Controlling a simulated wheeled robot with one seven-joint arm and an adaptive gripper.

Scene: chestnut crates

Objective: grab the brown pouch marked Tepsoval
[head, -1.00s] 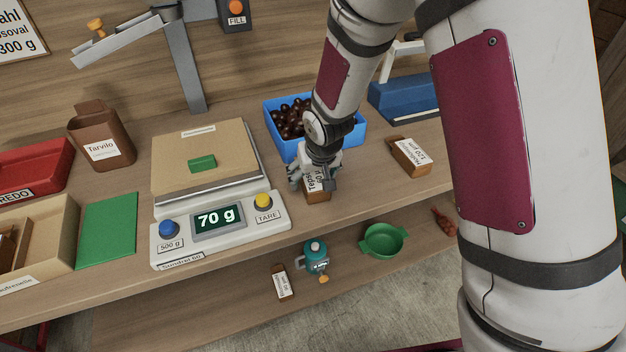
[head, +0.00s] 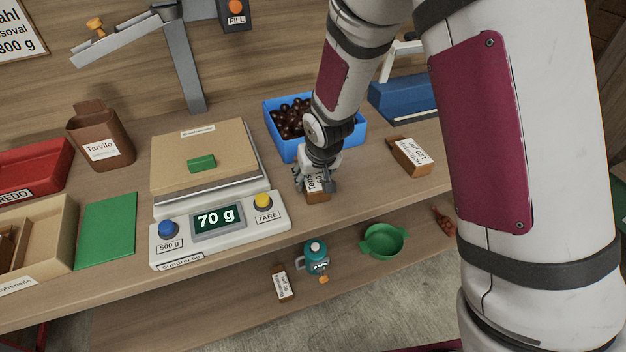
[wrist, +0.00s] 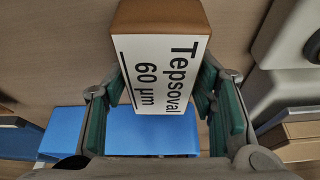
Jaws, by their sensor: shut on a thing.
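The brown pouch marked Tepsoval (wrist: 165,65) fills the middle of the wrist view. Its white label reads "Tepsoval 60 µm". My gripper (wrist: 165,105) has its green-padded fingers on both sides of the pouch and is shut on it. In the head view the pouch (head: 317,191) is at the bench's front part, right of the scale, partly hidden by my gripper (head: 316,180). I cannot tell whether its underside touches the bench.
The scale (head: 220,225) reading 70 g stands to the left, a green block on its pan. A blue crate (head: 355,138) of chestnuts is just behind. Another labelled brown pouch (head: 411,157) lies to the right. A lower shelf holds a green bowl (head: 383,240) and a teal jug (head: 316,258).

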